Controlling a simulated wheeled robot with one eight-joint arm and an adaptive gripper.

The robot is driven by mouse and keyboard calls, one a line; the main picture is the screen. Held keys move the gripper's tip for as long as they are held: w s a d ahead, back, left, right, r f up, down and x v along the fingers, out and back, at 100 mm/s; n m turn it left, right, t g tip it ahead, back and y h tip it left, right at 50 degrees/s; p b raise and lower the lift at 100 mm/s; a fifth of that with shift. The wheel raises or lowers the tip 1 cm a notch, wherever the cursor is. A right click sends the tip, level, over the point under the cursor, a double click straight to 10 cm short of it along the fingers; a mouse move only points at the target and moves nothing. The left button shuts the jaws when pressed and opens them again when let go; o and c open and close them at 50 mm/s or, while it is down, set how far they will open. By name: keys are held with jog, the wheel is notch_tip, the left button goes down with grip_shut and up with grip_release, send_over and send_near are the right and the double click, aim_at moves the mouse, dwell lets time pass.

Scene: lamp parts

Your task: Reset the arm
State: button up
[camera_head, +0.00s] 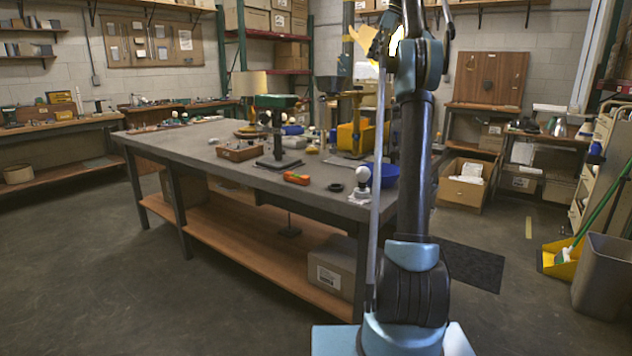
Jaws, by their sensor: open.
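My arm stands upright in the right half of the view, with its upper end at the top edge. My gripper (440,22) shows only in part there, as dark finger-like parts beside the upper arm. It looks open, with nothing seen between its fingers. It is high above the grey workbench (215,165) and apart from everything on it. On the bench, a white bulb (363,174) stands on a small base at the near right corner. A dark lamp stand (278,158) stands near the middle.
An orange tool (297,178), a black ring (336,187), a blue bowl (385,173) and a wooden tray (240,151) lie on the bench. A yellow bin (354,138) is farther back. A grey waste bin (603,275) stands at right. The floor at left is clear.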

jog(key=s+a+f+m+h, duration=0.1)
jog(key=s+a+f+m, duration=0.1)
jog(key=s+f, duration=0.55)
jog(key=s+a+f+m, duration=0.1)
jog(key=s+f+m, duration=0.3)
jog(key=s, duration=0.7)
jog(key=s+a+f+m+h, duration=0.1)
jog(key=s+a+f, duration=0.1)
jog(key=s+f, duration=0.6)
jog(key=s+f+m+h, duration=0.1)
jog(key=s+f+m, duration=0.2)
jog(key=s+f, duration=1)
jog(key=s+f+m+h, duration=0.1)
jog(key=s+f+m, duration=0.2)
jog(key=s+f, duration=1.1)
notch_tip(320, 180, down, 7)
jog(key=shift+s+d+f, duration=0.15)
jog(key=shift+s+d, duration=0.05)
jog(key=shift+d, duration=0.1)
